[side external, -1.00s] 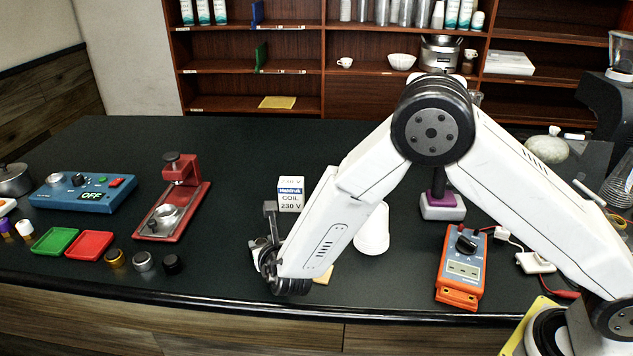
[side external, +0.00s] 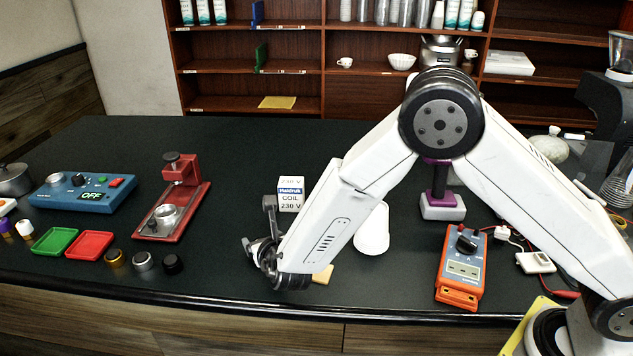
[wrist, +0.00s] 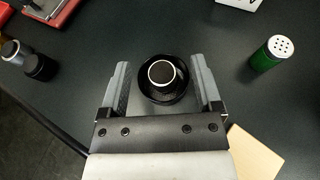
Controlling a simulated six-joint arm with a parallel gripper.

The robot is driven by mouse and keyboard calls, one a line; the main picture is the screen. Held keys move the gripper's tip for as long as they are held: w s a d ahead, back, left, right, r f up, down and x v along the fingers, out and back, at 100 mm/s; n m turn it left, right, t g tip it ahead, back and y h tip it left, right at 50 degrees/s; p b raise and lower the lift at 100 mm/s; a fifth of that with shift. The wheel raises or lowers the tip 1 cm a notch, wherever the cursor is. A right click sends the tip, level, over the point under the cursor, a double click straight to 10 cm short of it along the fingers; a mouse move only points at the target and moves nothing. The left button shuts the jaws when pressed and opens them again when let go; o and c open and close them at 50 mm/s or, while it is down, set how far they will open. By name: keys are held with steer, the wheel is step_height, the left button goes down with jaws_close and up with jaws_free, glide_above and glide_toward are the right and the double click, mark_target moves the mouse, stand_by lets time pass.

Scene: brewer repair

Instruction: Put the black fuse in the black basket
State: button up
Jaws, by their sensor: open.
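My gripper (wrist: 161,64) is open, and its fingers stand left and right of a round black piece (wrist: 162,75) with a pale ring on top. A wider black round rim (wrist: 151,96) surrounds that piece. A gap shows on each side, so the fingers are not closed on it. I cannot tell for certain whether this is the fuse, the basket or one inside the other. In the side view my gripper (side external: 260,255) is low over the counter near its front edge and hides what is between the fingers. A small black cup-like piece (side external: 172,264) stands to its left.
Gold (side external: 115,259) and silver (side external: 143,261) pieces, red (side external: 90,246) and green (side external: 54,241) trays and a red stand (side external: 182,200) are left. A COIL box (side external: 291,194) and white cylinder (side external: 373,230) stand close by. The wrist view shows a green shaker-like cylinder (wrist: 265,60).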

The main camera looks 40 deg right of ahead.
step_height(320, 180, up, 6)
steer(key=shift+f, duration=0.1)
stand_by(0.4)
steer(key=s+d+f+m+g+h, duration=0.1)
steer(key=s+d+m+g+h, duration=0.2)
steer(key=s+d+m+g, duration=0.55)
steer(key=s+d+m+g+y, duration=0.1)
steer(key=s+d+m, duration=0.2)
steer(key=s+m, duration=0.1)
steer(key=s+d+m+g+y, duration=0.1)
steer(key=s+d+m, duration=0.1)
steer(key=s+m, duration=0.3)
steer(key=s+d+m+g+y, duration=0.1)
steer(key=s+d+m, duration=0.2)
steer(key=s+m, duration=0.1)
steer(key=shift+s+d+f+m, duration=0.25)
steer(key=shift+d+f+m, duration=0.15)
steer(key=shift+m, duration=0.15)
steer(key=s+m+y, duration=0.1)
steer(key=m, duration=0.2)
steer(key=r+m+y, duration=0.1)
steer(key=m, duration=0.3)
steer(key=s+m+t+y, duration=0.1)
steer(key=m, duration=0.2)
steer(key=shift+s+d+r, duration=0.2)
steer(key=shift+s, duration=0.15)
